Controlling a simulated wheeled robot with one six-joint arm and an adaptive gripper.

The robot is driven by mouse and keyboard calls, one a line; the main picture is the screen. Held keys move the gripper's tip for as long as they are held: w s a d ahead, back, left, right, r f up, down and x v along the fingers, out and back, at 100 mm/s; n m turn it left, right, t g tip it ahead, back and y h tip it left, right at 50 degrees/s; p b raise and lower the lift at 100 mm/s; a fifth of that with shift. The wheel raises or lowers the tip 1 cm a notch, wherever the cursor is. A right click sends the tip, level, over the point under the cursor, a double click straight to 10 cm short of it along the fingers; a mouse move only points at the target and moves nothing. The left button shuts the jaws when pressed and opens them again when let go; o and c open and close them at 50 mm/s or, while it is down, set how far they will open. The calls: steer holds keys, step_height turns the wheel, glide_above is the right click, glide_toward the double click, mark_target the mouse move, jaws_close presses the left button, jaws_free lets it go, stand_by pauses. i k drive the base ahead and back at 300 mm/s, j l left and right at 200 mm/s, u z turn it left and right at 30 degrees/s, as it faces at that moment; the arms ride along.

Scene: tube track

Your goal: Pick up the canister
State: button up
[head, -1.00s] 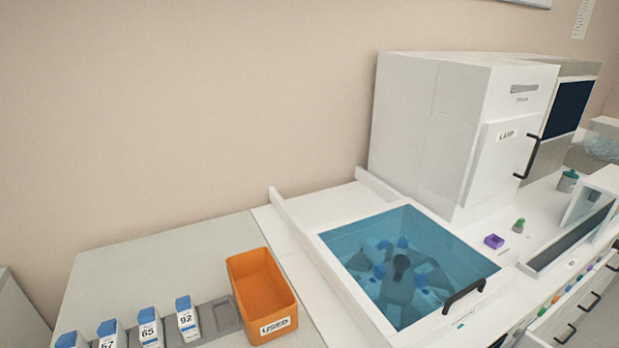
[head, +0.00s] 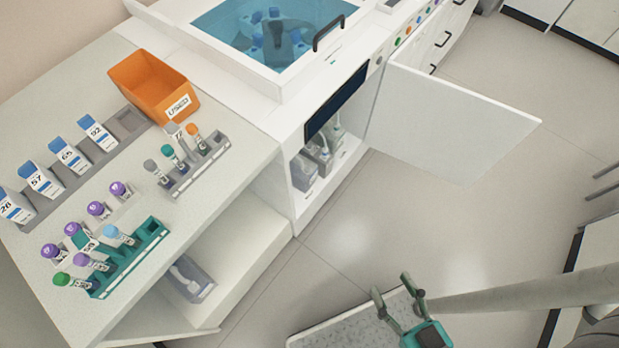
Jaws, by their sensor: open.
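My gripper (head: 393,287) is open and empty at the bottom right, its two fingers apart. It is over the speckled grey top with a pale rim (head: 335,332). Grey containers with pale tops (head: 304,171) stand inside the open cabinet under the blue-windowed machine, well apart from my gripper. I cannot tell whether one of them is the canister. Several white, blue-capped containers with numbers, such as the one marked 92 (head: 97,133), stand in a row on the left bench.
The cabinet's white door (head: 455,118) stands open into the room. An orange bin (head: 152,87), a grey tube rack (head: 200,165) and a teal tube rack (head: 130,258) are on the bench. A lower shelf (head: 235,245) holds a grey item. The floor between is clear.

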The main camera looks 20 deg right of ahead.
mark_target(304, 172)
steer(key=i+l+z, duration=0.15)
steer(key=i+l, duration=0.55)
steer(key=i, duration=0.15)
